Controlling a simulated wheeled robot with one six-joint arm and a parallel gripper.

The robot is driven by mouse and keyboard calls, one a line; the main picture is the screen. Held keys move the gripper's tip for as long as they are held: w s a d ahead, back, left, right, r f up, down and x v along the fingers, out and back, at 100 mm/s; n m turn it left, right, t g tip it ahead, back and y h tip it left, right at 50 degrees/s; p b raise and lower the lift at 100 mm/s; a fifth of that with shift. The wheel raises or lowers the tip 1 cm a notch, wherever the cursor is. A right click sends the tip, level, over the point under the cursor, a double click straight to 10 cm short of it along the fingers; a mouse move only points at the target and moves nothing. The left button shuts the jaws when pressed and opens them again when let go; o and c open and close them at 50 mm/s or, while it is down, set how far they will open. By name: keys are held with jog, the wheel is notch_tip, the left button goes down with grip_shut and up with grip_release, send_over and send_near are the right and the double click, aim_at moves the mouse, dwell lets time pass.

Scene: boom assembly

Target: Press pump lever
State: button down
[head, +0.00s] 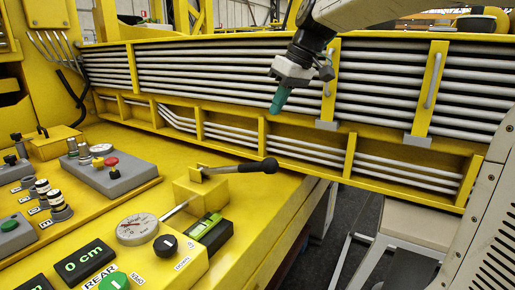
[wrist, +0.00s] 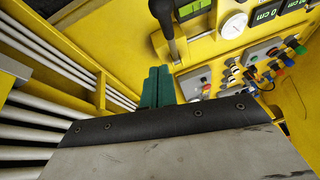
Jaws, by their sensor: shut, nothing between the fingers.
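The pump lever (head: 240,167) is a dark rod with a black knob at its right end. It sticks out to the right from a yellow block (head: 203,192) on the yellow console. In the wrist view the black lever (wrist: 163,14) shows at the top, just beyond the fingertips. My gripper (head: 278,103) has green fingers, shut and empty, pointing down. In the head view it hangs above the lever knob, clearly apart from it. In the wrist view the closed green fingers (wrist: 157,86) are side by side.
A pressure gauge (head: 137,228), a black-knobbed valve (head: 166,245) and a green display (head: 209,231) sit in front of the block. Button boxes (head: 110,173) stand to the left. A yellow frame with rows of grey pipes (head: 230,66) runs behind. The air around my gripper is free.

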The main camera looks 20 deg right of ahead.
jog(key=shift+a+r+n+y, duration=0.3)
jog(key=shift+a+r+y, duration=0.1)
jog(key=shift+a+r, duration=0.15)
jog(key=shift+a+f, duration=0.1)
jog(key=shift+f, duration=0.1)
jog(key=x, duration=0.4)
jog(key=s+x, duration=0.1)
jog(key=x, duration=0.2)
jog(key=s+d+f+x, duration=0.1)
jog(key=x, duration=0.3)
jog(key=shift+w+a+f, duration=0.15)
jog(key=shift+f, duration=0.65)
jog(key=shift+f, duration=0.1)
